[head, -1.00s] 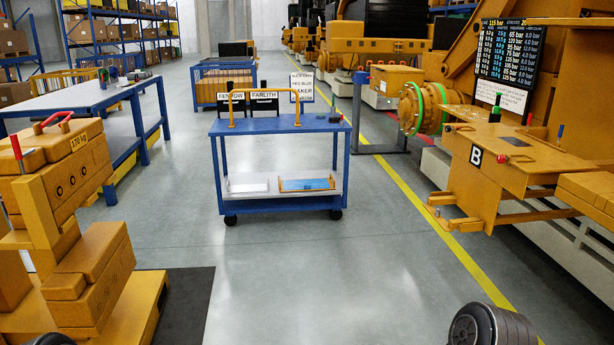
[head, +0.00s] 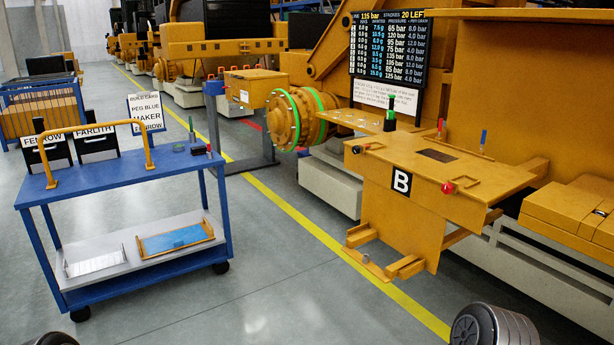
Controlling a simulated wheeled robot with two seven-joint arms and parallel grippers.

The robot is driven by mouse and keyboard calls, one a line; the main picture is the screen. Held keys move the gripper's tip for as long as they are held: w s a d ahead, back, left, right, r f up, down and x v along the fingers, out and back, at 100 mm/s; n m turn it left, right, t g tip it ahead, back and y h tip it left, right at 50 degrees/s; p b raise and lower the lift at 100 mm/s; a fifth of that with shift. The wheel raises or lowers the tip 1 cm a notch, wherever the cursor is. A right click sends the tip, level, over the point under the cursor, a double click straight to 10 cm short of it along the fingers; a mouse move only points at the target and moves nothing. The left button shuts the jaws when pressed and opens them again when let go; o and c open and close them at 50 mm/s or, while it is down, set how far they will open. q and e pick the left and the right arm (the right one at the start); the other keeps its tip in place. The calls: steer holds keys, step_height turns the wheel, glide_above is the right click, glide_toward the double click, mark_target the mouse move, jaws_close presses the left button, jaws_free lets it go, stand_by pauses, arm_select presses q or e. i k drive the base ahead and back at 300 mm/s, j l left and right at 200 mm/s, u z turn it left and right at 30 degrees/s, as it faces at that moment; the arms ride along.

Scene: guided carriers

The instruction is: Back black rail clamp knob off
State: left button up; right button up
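The yellow B station (head: 412,215) stands at right of centre, with a white-on-black B plate on its front. A small black knob (head: 357,149) sits at the left edge of its top; I take it for the black rail clamp knob, but its rail and clamp are too small to make out. A red knob (head: 448,187) sits on the front edge to the right. Neither of my grippers is in view. Only dark rounded parts of my arms show at the bottom edge, well short of the station.
A blue cart (head: 125,178) with a yellow handle and a lower tray shelf stands at left. A pressure board (head: 388,70) hangs behind the station. A green-ringed flange (head: 295,118) is left of it. Grey floor with a yellow line (head: 330,250) lies open between cart and station.

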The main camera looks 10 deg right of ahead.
mark_target(356, 150)
steer(key=i+j+z, duration=0.35)
steer(key=j, duration=0.25)
steer(key=i+j+z, duration=0.4)
steer(key=j, duration=0.35)
steer(key=i+j+z, duration=0.15)
steer(key=j, duration=0.25)
steer(key=j+z, duration=0.2)
steer(key=j, duration=0.2)
steer(key=i+j+z, duration=0.45)
steer(key=i+j, duration=0.15)
steer(key=i, duration=0.25)
steer(key=i+j+z, duration=0.45)
steer(key=i+j, duration=0.3)
steer(key=j, duration=0.15)
